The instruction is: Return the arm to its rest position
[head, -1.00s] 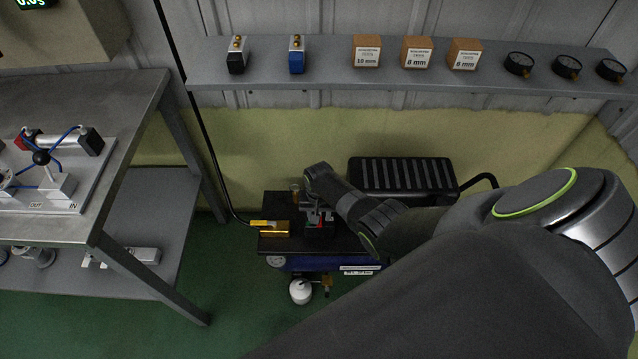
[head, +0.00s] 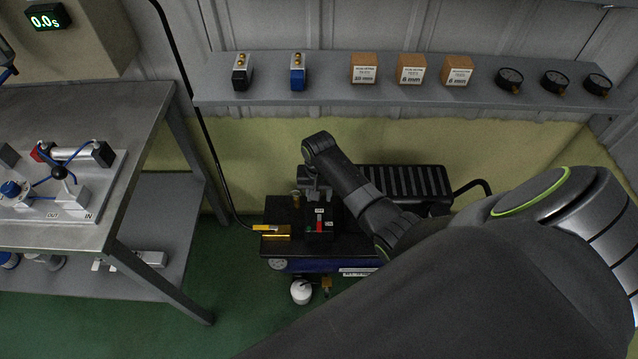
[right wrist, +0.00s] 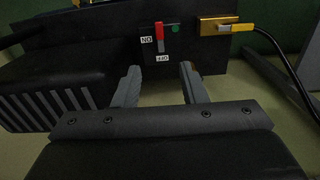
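My right arm comes in from the right in the head view. Its gripper (head: 313,184) is above the dark compressor unit (head: 276,216), by the switch box with a red lever (head: 319,226). In the right wrist view the two fingers (right wrist: 160,73) are apart with nothing between them. The red lever (right wrist: 159,31) stands beyond the fingertips, apart from them, with ON and OFF labels and a green spot beside it. My left gripper is not recognisable in view; a dark shape at the head view's upper left edge is too cut off to identify.
A yellow-handled brass valve (head: 276,231) sits left of the switch box. A wall shelf (head: 430,91) with small cylinders, boxes and gauges runs above the arm. A metal table (head: 110,215) with a tubed plate (head: 110,200) stands left. Green floor is open between table and compressor.

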